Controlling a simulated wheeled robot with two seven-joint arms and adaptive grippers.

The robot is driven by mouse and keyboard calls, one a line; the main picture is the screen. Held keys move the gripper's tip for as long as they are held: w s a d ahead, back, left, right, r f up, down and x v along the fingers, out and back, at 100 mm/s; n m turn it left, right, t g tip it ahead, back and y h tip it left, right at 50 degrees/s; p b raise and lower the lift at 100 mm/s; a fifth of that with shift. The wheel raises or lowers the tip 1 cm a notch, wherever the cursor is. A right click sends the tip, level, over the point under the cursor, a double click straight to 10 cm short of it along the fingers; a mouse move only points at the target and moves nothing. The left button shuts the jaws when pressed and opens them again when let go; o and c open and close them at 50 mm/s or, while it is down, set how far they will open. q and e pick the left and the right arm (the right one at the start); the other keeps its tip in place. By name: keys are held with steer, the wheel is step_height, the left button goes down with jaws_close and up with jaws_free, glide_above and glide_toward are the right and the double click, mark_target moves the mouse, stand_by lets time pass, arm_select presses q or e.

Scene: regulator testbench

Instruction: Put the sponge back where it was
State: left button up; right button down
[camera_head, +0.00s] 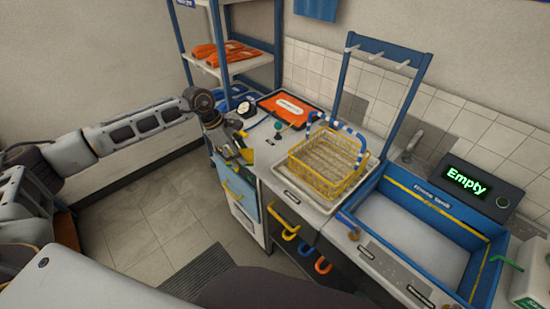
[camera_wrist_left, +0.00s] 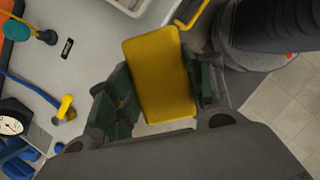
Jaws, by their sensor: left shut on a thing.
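The yellow sponge (camera_wrist_left: 159,72) is a flat rectangular block in the left wrist view. My left gripper (camera_wrist_left: 160,88) is shut on it, with one dark green finger on each side. In the head view my left gripper (camera_head: 232,149) hangs over the left end of the counter (camera_head: 268,150), by its front edge above the blue drawer front. My right gripper is not in view.
A yellow wire basket (camera_head: 325,162) with a blue-striped handle stands on the counter. Right of it is a blue-rimmed sink (camera_head: 420,235) and a display reading "Empty" (camera_head: 467,180). A gauge (camera_head: 245,109), a green knob (camera_head: 279,126) and an orange case (camera_head: 288,107) are near my left gripper.

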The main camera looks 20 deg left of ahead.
arm_select(q)
steer(key=shift+w+d+r+n+t, duration=0.1)
steer(key=shift+w+n+t, duration=0.1)
steer(key=shift+n, duration=0.3)
steer(key=shift+w+d+n+t, duration=0.1)
steer(key=shift+n+t, duration=0.1)
steer(key=shift+n, duration=0.3)
steer(key=n, duration=0.2)
steer(key=n+t+y, duration=0.1)
steer(key=shift+w+d+r+n, duration=0.2)
steer(key=shift+w+n, duration=0.1)
steer(key=shift+n+y, duration=0.3)
steer(key=shift+n, duration=0.3)
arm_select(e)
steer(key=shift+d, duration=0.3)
arm_select(q)
steer(key=shift+w+n+t, duration=0.1)
steer(key=shift+n+t, duration=0.2)
steer(key=shift+n, duration=0.1)
steer(key=shift+n+y, duration=0.3)
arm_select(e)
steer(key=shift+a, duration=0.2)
arm_select(q)
steer(key=shift+d, duration=0.1)
